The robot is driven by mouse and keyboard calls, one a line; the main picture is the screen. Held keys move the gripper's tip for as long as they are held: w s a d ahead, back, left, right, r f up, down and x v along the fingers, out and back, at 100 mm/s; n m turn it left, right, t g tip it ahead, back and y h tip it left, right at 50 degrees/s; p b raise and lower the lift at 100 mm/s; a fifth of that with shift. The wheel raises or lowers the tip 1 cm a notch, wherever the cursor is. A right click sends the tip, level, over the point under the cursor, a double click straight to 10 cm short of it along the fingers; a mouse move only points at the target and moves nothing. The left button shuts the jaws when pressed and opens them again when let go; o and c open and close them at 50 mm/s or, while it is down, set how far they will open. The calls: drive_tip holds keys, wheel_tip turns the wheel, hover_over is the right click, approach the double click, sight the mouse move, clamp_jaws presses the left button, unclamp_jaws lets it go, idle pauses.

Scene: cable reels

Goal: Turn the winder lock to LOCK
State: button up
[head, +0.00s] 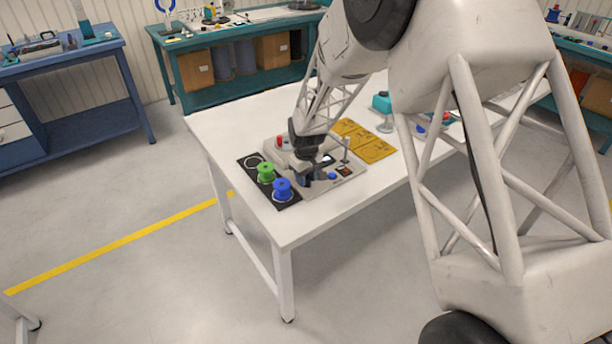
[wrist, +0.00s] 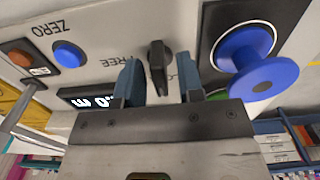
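The winder lock is a black knob (wrist: 158,66) on the grey winder panel (wrist: 105,25). In the wrist view the panel lettering is upside down. FREE stands left of the knob; a label right of it is mostly hidden behind a finger. I cannot tell exactly which mark the knob points to. My gripper (wrist: 158,85) has its two blue fingers apart, one on each side of the knob, with gaps visible. In the head view my gripper (head: 306,168) is low over the winder (head: 347,172), and the knob is hidden there.
A blue reel (wrist: 250,60) stands close right of the fingers in the wrist view; a green reel (head: 265,173) is beside it on a black strip. A blue ZERO button (wrist: 69,54) and a display (wrist: 88,97) are left of the knob. Yellow sheets (head: 365,141) lie behind the winder.

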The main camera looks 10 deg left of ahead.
sight(307, 176)
drive_tip(key=shift+r, duration=0.1)
drive_tip(key=shift+r, duration=3.4)
drive_tip(key=shift+d+r, duration=0.1)
drive_tip(key=shift+s+d+r, duration=0.1)
drive_tip(key=shift+d+r, duration=0.05)
drive_tip(key=shift+r, duration=0.05)
drive_tip(key=s+d+r+m+t, duration=0.1)
drive_tip(key=s+d+r+m, duration=0.4)
drive_tip(key=s+d+r, duration=1.25)
drive_tip(key=s+d+r+m, duration=0.1)
drive_tip(key=s+d, duration=0.3)
drive_tip(key=s, duration=0.4)
drive_tip(key=s+d+r+m+t, duration=0.1)
drive_tip(key=s+d+m, duration=0.1)
drive_tip(key=s+d, duration=0.3)
drive_tip(key=s+d+r+m, duration=0.1)
drive_tip(key=s+d, duration=0.4)
drive_tip(key=s, duration=0.6)
drive_tip(key=shift+s+d+r+m+t, duration=0.15)
drive_tip(key=shift+s+r+m+t, duration=0.2)
drive_tip(key=shift+r, duration=0.25)
